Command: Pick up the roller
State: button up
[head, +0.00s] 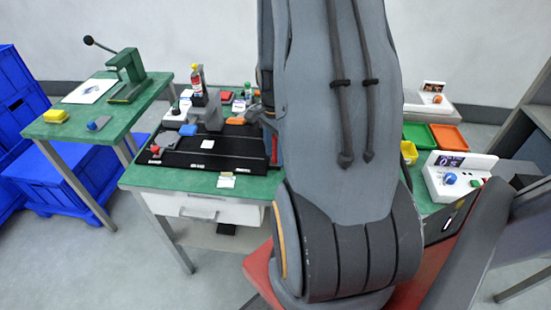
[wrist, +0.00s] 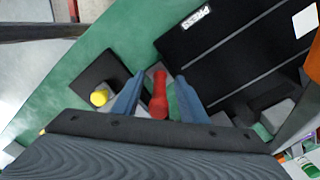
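A red, rounded, handle-like piece (wrist: 159,95), which looks like the roller's handle, shows in the wrist view. My gripper (wrist: 159,77) is open, with one blue finger on each side of this red piece. Narrow gaps show between the fingers and the red piece, so I cannot see contact. The lower end of the red piece is hidden behind my gripper's body. In the head view my arm covers most of this area; only a bit of red (head: 274,152) shows beside a blue finger.
A black mat (wrist: 220,50) on the green bench lies right of the fingers. A dark plate (wrist: 98,72) and a yellow knob (wrist: 99,98) are at left.

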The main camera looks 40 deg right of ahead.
jog(key=shift+f, duration=0.15)
jog(key=c, duration=0.9)
grip_shut()
jog(key=shift+r, duration=0.2)
